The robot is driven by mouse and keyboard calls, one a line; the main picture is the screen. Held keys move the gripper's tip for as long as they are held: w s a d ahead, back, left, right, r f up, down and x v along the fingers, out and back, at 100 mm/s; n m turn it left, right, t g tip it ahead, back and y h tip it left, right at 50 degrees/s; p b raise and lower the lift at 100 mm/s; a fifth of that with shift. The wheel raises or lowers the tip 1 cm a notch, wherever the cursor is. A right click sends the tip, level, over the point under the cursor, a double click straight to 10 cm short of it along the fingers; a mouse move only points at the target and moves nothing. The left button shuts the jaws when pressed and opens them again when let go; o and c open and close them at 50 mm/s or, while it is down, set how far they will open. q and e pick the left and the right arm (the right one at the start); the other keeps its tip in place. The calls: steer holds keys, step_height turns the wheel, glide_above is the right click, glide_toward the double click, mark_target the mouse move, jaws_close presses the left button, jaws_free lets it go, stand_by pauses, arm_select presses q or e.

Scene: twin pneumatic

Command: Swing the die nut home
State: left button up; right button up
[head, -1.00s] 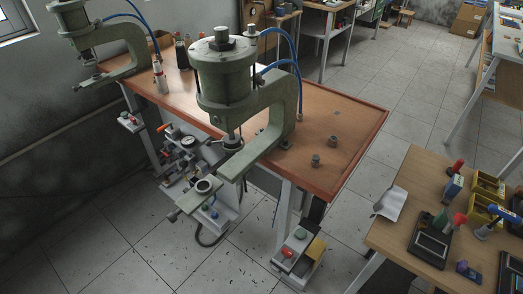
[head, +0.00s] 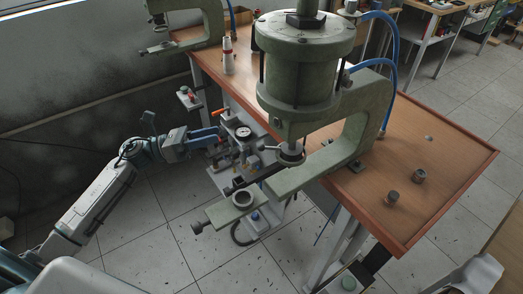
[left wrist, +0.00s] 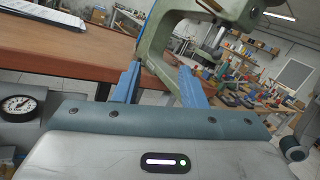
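The near green press (head: 305,60) stands on the bench's front edge. Under its ram is a dark round collar, seemingly the die nut (head: 290,155), with a dark bar reaching down and left from it. A ring-shaped die (head: 243,198) sits on the protruding lower arm, which ends in a knob (head: 198,227). My left gripper (head: 219,138) is left of the press, apart from the nut, blue fingers pointing right. In the left wrist view the fingers (left wrist: 159,75) are spread and empty, with green press frame (left wrist: 158,45) beyond them. My right gripper is out of view.
A second press (head: 190,25) stands at back left. A valve and gauge unit (head: 243,133) sits below the bench, near my left gripper. Floor at lower left is open.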

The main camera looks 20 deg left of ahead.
arm_select(q)
steer(key=s+d+r+m+g, duration=0.4)
steer(key=s+m+g, duration=0.2)
steer(key=m, duration=0.2)
steer(key=p, duration=0.4)
glide_toward(281, 152)
steer(key=w+d, duration=0.1)
steer(key=d, duration=0.2)
steer(key=shift+w+d+f, duration=0.1)
steer(key=shift+w+d, duration=0.25)
steer(key=shift+d, duration=0.45)
jaws_close()
